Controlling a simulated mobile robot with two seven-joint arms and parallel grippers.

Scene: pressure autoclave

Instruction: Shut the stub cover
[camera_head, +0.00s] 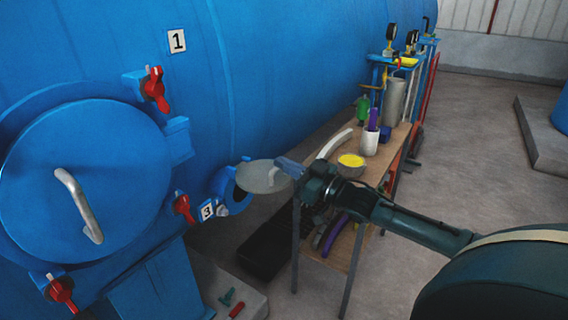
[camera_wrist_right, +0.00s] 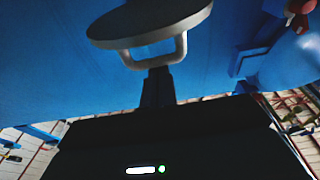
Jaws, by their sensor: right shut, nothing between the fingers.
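The stub cover is a round grey disc (camera_head: 262,178) with a handle, beside the short blue stub (camera_head: 229,187) near the label 3. It stands swung out from the stub, whose dark mouth partly shows. In the right wrist view the cover (camera_wrist_right: 150,22) is at the top, with its grey loop handle (camera_wrist_right: 183,46) below. My right gripper (camera_head: 288,168) is at the cover's handle side. Its fingers (camera_wrist_right: 157,76) are shut and empty, with the tips at the handle's outer bar; I cannot tell whether they touch it. My left gripper is not in view.
The big blue autoclave (camera_head: 290,60) fills the left and back. Its large round door (camera_head: 85,160) has red clamps around it. A wooden bench (camera_head: 345,250) with a yellow-filled bowl (camera_head: 351,162) and a white cup (camera_head: 370,143) stands behind my right arm. Open floor lies at right.

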